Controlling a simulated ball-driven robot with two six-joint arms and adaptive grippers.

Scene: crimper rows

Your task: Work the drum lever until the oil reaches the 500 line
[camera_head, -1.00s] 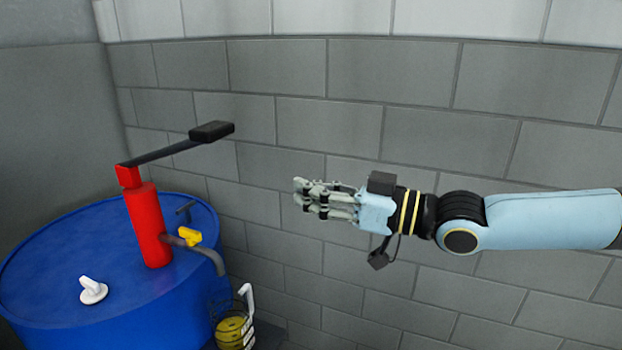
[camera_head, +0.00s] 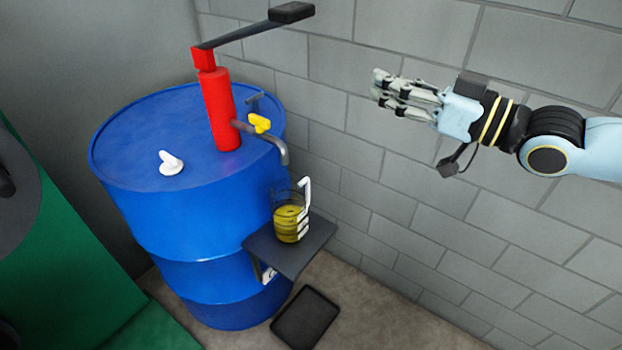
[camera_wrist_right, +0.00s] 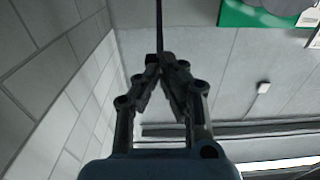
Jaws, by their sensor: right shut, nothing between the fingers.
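The blue drum (camera_head: 190,240) stands by the wall with a red pump (camera_head: 222,110) upright on its top. The pump's dark lever (camera_head: 240,34) slopes up to the right and ends in a black grip (camera_head: 291,12). A spout (camera_head: 272,138) with a yellow tap handle (camera_head: 260,123) hangs over a clear jug (camera_head: 288,222) holding yellow oil; its marks are too small to read. My right gripper (camera_head: 378,86) is shut and empty, right of and below the lever grip and apart from it. It also shows shut in the right wrist view (camera_wrist_right: 160,60). My left gripper is out of view.
The jug stands on a dark shelf (camera_head: 285,252) at the drum's side. A black tray (camera_head: 306,318) lies on the floor below. A white cap (camera_head: 170,162) sits on the drum top. A green object (camera_head: 60,270) stands at left. The block wall (camera_head: 420,160) runs behind my right arm.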

